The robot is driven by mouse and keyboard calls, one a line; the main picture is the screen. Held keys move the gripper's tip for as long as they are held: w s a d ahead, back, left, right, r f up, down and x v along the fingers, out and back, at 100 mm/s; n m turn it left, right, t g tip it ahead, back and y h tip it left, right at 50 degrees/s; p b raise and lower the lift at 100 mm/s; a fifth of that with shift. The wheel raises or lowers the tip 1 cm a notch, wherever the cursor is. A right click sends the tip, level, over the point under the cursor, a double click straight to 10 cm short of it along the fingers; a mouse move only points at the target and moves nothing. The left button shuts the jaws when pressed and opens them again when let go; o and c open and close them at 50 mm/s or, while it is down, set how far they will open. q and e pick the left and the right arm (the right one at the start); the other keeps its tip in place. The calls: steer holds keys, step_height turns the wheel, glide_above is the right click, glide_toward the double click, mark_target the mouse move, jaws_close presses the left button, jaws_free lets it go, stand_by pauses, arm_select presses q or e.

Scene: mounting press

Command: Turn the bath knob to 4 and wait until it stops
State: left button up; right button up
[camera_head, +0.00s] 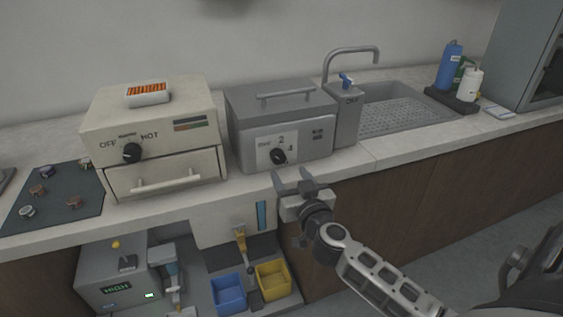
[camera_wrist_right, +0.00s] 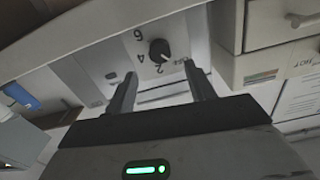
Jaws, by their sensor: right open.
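The bath is a grey box (camera_head: 283,120) with a lid handle, on the counter in the middle of the head view. Its black knob (camera_head: 278,157) sits on a white dial plate on the front. The knob also shows in the right wrist view (camera_wrist_right: 159,50), with marks 2, 4 and 6 around it. I cannot tell surely which mark it points at. My right gripper (camera_head: 293,178) is open and empty, just below and in front of the knob. In the wrist view the knob lies beyond the two fingertips, apart from them. My left gripper is not in view.
A cream oven (camera_head: 155,125) with its own knob stands left of the bath. A sink with a tap (camera_head: 350,55) is at the right. Blue (camera_head: 229,292) and yellow (camera_head: 272,280) bins sit below the counter. The space before the bath is clear except for my right arm.

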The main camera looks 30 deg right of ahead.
mark_target(280, 159)
steer(key=x, duration=0.6)
steer(key=shift+w+b, duration=0.3)
steer(key=shift+b, duration=0.05)
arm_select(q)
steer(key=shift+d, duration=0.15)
arm_select(e)
steer(key=c, duration=1)
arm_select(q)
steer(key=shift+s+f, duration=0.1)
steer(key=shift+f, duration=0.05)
